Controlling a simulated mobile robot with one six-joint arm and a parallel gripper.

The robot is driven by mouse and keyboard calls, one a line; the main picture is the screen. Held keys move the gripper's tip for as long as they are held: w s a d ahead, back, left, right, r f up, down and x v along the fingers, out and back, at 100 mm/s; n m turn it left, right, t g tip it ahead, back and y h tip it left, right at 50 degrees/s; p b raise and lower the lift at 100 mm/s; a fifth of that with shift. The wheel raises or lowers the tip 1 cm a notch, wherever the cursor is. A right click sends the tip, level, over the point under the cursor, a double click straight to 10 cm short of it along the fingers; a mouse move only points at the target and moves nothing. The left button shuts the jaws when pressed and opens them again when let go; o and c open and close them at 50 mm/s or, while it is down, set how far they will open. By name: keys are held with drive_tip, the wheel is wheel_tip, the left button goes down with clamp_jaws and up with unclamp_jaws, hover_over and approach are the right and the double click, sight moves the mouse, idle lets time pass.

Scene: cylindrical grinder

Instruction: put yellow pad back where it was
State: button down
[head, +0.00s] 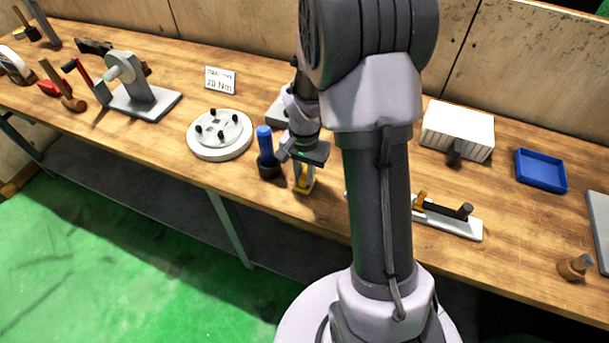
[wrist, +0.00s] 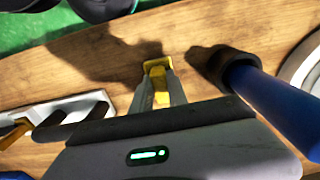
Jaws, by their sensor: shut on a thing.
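The yellow pad (head: 306,184) is at the front part of the wooden bench, low between my gripper's fingers. It also shows in the wrist view (wrist: 157,68), where its flat yellow end lies close to the bench top. My gripper (head: 304,178) is shut on it and points down. In the wrist view the fingers (wrist: 160,92) close on the pad's narrower part. Whether the pad touches the bench is hard to tell. A blue-handled tool with a black end (head: 266,150) stands upright just left of my gripper.
A round white plate with black knobs (head: 220,135) lies further left. A pale bar with black and yellow parts (head: 450,221) lies to the right. A white box (head: 458,130) and a blue tray (head: 541,170) are at the back right. Bare bench shows in front of the tray.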

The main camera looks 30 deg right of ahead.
sight(305, 175)
drive_tip(key=shift+f, duration=0.1)
drive_tip(key=c, duration=1.3)
unclamp_jaws()
wheel_tip(305, 175, up, 12)
drive_tip(key=p, duration=0.5)
drive_tip(key=s+a+r+n+t, duration=0.25)
drive_tip(key=s+a+r, duration=0.25)
drive_tip(key=a+r, duration=0.45)
drive_tip(key=s+a+r+n+t+y, duration=0.1)
drive_tip(key=s+a+r, duration=0.2)
drive_tip(key=s, duration=0.3)
drive_tip(key=s+a+r+n+t+y, duration=0.1)
drive_tip(key=s+a+r+n+t, duration=0.1)
drive_tip(key=s, duration=0.3)
drive_tip(key=shift+s+a+r+b, duration=0.35)
drive_tip(key=shift+a+r, duration=0.3)
drive_tip(key=shift+r, duration=0.25)
drive_tip(key=shift+n, duration=0.25)
wheel_tip(305, 175, down, 4)
drive_tip(key=b, duration=0.4)
drive_tip(key=shift+s, duration=0.1)
